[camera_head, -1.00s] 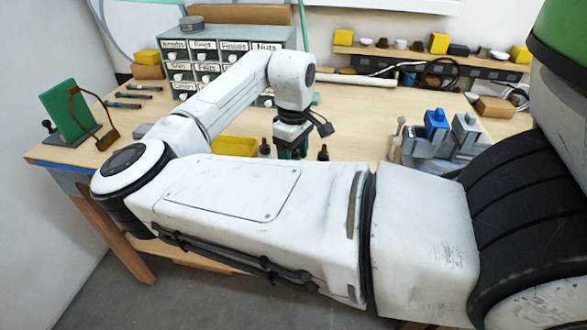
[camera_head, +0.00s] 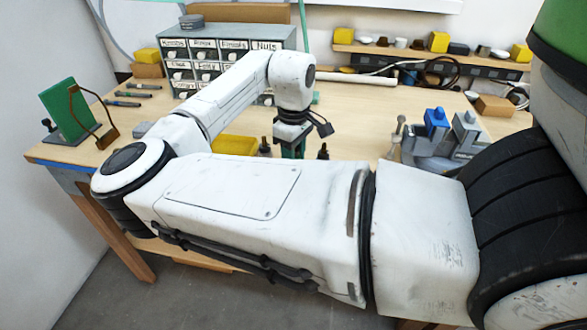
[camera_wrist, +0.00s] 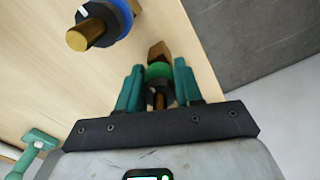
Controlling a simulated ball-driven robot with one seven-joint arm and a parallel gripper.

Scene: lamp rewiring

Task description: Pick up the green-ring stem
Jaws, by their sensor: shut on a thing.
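The green-ring stem (camera_wrist: 159,71) is in the wrist view, between the two teal fingers of my gripper (camera_wrist: 158,85). A green ring, a dark body and a brown block-like end show there. The fingers are shut on it. I cannot tell whether its end touches the table. In the head view my gripper (camera_head: 292,148) hangs over the workbench, its fingertips and the held stem hidden behind my own arm.
A blue-ring stem with a brass end (camera_wrist: 100,25) lies up and left of my gripper. The workbench (camera_head: 375,115) holds a yellow tray (camera_head: 235,145), a drawer cabinet (camera_head: 228,45), a green board (camera_head: 68,110) and a blue-and-grey vise-like fixture (camera_head: 440,140). The bench edge is close.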

